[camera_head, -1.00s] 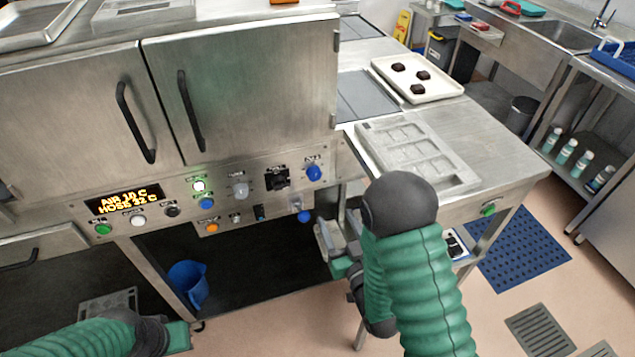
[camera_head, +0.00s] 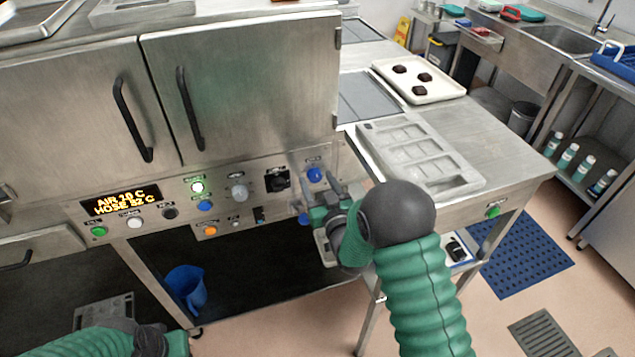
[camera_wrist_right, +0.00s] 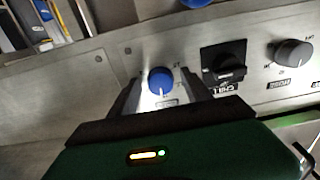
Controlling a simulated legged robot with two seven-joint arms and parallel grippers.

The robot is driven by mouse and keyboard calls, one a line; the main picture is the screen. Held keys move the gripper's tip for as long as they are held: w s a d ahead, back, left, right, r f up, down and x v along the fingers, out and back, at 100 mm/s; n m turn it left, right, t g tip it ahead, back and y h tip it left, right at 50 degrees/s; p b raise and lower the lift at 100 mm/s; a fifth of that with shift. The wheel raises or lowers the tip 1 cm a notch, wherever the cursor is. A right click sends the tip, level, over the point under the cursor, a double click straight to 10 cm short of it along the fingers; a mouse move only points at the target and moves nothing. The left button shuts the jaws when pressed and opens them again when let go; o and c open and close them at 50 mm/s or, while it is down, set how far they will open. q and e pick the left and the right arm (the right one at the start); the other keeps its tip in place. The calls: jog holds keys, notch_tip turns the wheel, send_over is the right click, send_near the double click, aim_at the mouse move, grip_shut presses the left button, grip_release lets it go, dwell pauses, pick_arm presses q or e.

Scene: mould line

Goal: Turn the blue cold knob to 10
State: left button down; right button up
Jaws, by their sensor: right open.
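The blue knob (camera_head: 315,174) sits at the right end of the oven's control panel. In the right wrist view the blue knob (camera_wrist_right: 160,81), with a white pointer mark, shows between the two fingers. My right gripper (camera_head: 318,193) is open, just below and in front of the knob in the head view. The fingers stand on both sides of the knob; contact cannot be told. The panel display (camera_head: 121,200) shows AIR and HOSE readings in orange; AIR seems to read 10 C. My left arm shows at the lower left; its fingers are out of view.
A black switch (camera_head: 277,180) and a grey knob (camera_head: 239,192) are left of the blue knob. Another blue part (camera_head: 304,218) is lower on the panel. A worktop with a grey mould (camera_head: 475,184) and a tray (camera_head: 456,88) of chocolates is to the right.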

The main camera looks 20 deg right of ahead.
grip_shut()
jog(key=shift+f+n+b, duration=0.15)
jog(key=shift+n+b, duration=0.35)
jog(key=shift+b, duration=0.15)
jog(key=shift+n, duration=0.3)
jog(key=shift+r, duration=0.2)
grip_release()
